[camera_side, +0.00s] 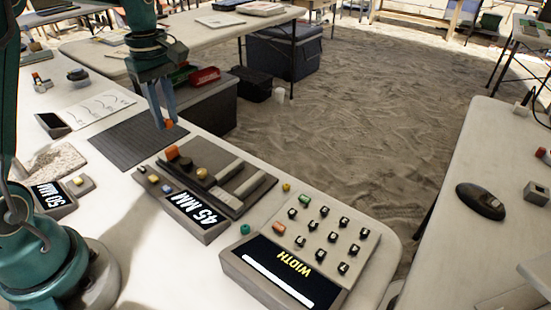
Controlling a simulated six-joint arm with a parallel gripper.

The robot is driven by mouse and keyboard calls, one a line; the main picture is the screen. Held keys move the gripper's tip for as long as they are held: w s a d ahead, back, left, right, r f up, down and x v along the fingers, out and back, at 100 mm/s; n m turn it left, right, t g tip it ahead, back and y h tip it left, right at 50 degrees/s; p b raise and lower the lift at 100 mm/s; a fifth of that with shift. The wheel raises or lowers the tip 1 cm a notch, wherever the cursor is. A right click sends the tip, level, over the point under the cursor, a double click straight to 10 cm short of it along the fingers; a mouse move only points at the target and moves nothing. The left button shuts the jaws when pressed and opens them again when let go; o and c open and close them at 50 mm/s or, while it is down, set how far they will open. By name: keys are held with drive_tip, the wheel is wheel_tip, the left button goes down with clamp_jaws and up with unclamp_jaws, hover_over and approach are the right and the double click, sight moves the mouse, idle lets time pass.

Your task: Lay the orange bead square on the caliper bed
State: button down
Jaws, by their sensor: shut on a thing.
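My gripper (161,122) points down, with its blue-grey fingers shut on a small orange bead (169,124) at their tips. The bead is in the air, above and behind the dark measuring device with the "45 MM" display (196,208). This device seems to be the caliper; its bed (205,165) has pale bars on the right. An orange-red piece (172,153), a dark block and a yellowish bead (202,173) sit on its left part. The fingers hide part of the held bead, so its tilt is unclear.
A dark ribbed mat (138,140) lies bare left of the device. A "WIDTH" panel (290,270) with several black numbered keys stands at front right, with loose coloured beads around it. A "50 MM" display (47,195) stands at left, beside a sandy pad (58,163).

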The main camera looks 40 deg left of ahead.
drive_tip(key=d+r+m, duration=0.1)
drive_tip(key=d, duration=0.3)
hover_over(242, 182)
wheel_tip(242, 182, down, 7)
drive_tip(key=shift+a+r, duration=0.1)
drive_tip(key=shift+r, duration=0.05)
drive_tip(key=shift+f, duration=2.05)
drive_tip(key=shift+f, duration=0.1)
drive_tip(key=c, duration=0.7)
unclamp_jaws()
drive_tip(key=shift+f, duration=0.1)
drive_tip(key=shift+c, duration=0.2)
drive_tip(key=shift+w, duration=0.1)
